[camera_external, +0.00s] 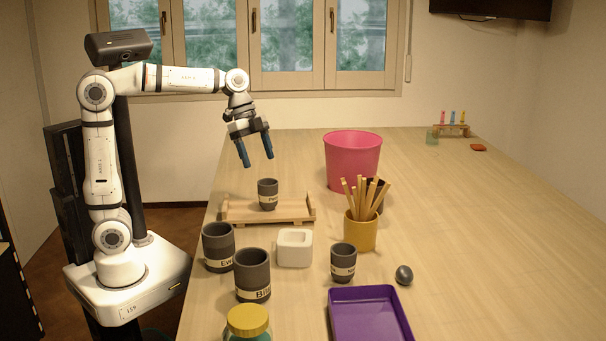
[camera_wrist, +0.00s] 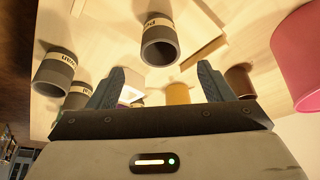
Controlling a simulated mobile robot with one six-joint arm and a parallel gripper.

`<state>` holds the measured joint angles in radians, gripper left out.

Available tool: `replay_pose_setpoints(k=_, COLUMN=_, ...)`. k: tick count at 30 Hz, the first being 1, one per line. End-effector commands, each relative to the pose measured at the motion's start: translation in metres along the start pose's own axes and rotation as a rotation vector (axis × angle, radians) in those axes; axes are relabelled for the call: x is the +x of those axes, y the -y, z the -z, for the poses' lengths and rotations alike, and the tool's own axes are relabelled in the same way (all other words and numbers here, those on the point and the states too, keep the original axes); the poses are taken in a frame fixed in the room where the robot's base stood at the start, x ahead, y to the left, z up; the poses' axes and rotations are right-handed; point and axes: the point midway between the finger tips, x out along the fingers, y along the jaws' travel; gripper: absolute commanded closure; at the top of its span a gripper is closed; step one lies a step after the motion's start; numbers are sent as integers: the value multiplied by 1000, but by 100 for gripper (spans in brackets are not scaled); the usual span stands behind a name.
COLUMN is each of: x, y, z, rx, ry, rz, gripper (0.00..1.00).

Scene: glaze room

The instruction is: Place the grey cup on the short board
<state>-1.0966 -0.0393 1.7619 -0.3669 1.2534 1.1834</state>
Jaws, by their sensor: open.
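A grey cup with a pale label band (camera_external: 268,192) stands upright on a low wooden board (camera_external: 236,212); it is the only board I can make out. In the wrist view this cup (camera_wrist: 159,42) shows its dark open mouth between and beyond my fingertips. Other similar grey cups stand on the table: one at the left (camera_external: 218,250), one in front (camera_external: 251,275) and a smaller one (camera_external: 343,263) to the right. My gripper (camera_external: 257,161) is open and empty, pointing down above the cup on the board, clear of it. The labels are too small to read fully.
A white square holder (camera_external: 295,248), yellow pot of sticks (camera_external: 360,235), pink bucket (camera_external: 352,158) and brown pot (camera_wrist: 240,80) stand around the board. A purple tray (camera_external: 370,318), yellow-lidded jar (camera_external: 247,321) and dark egg-shaped object (camera_external: 404,275) are in front. The right of the table is mostly clear.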

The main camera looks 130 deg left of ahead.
Motion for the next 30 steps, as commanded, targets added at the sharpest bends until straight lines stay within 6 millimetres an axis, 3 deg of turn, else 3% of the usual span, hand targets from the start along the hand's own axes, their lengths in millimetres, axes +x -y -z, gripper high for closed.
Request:
replay_pose_setpoints(k=5, x=12, y=-22, z=9, rx=0, ry=17, rz=-14, gripper=26)
replay_pose_setpoints(k=8, x=30, y=-61, z=20, rx=-5, ry=48, rz=-31, gripper=26)
replay_pose_setpoints(k=14, x=73, y=-162, z=26, rx=-18, ry=126, rz=-47, gripper=26)
replay_pose_setpoints(k=21, x=110, y=-271, z=-7, rx=-12, ry=188, rz=-30, gripper=26)
replay_pose_setpoints(k=25, x=124, y=-313, z=-34, rx=-2, ry=200, rz=-15, gripper=26)
replay_pose_setpoints(k=30, x=135, y=-342, z=-60, rx=5, ry=202, rz=-2, gripper=26)
